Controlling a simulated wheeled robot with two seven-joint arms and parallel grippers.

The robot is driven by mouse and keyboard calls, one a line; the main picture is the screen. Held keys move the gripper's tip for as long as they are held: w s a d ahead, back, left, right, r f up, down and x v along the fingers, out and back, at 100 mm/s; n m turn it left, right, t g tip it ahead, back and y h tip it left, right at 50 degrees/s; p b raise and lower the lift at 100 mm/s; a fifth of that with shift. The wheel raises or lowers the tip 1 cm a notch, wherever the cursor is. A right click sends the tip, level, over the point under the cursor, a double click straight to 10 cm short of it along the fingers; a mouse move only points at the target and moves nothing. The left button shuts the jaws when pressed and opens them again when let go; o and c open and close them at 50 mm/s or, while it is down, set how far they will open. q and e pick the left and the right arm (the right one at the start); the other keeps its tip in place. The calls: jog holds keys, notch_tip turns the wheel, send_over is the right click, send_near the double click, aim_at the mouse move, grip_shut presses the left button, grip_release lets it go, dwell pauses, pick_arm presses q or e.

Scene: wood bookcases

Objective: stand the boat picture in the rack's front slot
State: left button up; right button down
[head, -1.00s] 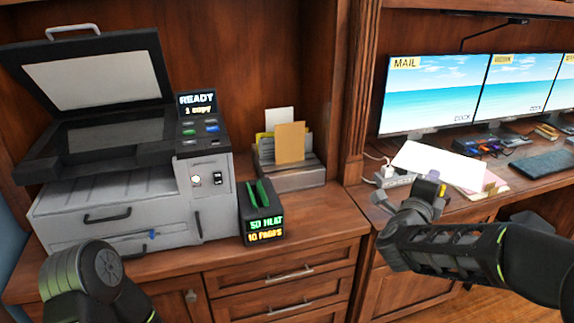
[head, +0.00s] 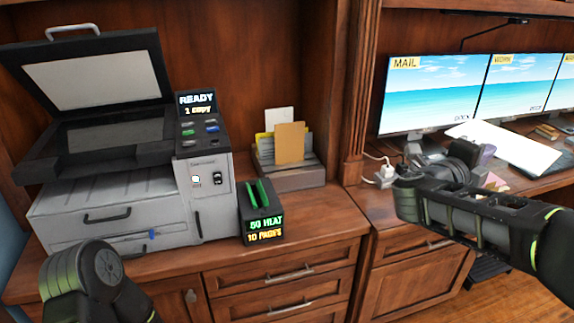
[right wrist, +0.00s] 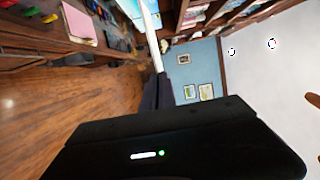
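The rack (head: 300,179) is a grey sorter on the wooden counter, right of the copier, with white, yellow and tan papers standing in it. My right gripper (head: 482,155) is over the desk at right, shut on a white sheet (head: 515,148) with a blank side showing. No boat is visible on it, so I cannot tell if it is the boat picture. In the right wrist view the sheet (right wrist: 151,25) shows nearly edge-on at the gripper's finger. My left arm shows at lower left, but its gripper is out of view.
A copier (head: 110,205) with its lid raised stands at left. A small black unit (head: 262,228) with green slots stands between it and the rack. A wooden post (head: 358,95) separates the counter from the monitors (head: 432,90). Counter in front of the rack is clear.

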jog(key=shift+a, duration=0.1)
jog(key=w+a+f+n+t+y, duration=0.2)
jog(key=a+f+n+t+y, duration=0.15)
jog(key=a, duration=0.45)
jog(key=w+a+f+n+t+y, duration=0.2)
jog(key=a+f, duration=0.3)
jog(key=a, duration=0.3)
jog(key=s+a+f+n+t+y, duration=0.1)
jog(key=s+a+f+n+y, duration=0.1)
jog(key=a+f+y, duration=0.2)
jog(key=s+a+f+n+t+y, duration=0.1)
jog(key=a+f+y, duration=0.4)
jog(key=a, duration=0.8)
notch_tip(320, 180, down, 3)
jog(key=shift+s+r+n, duration=0.15)
jog(key=shift+s+n, duration=0.45)
jog(key=shift+n, duration=0.65)
jog(key=shift+d, duration=0.1)
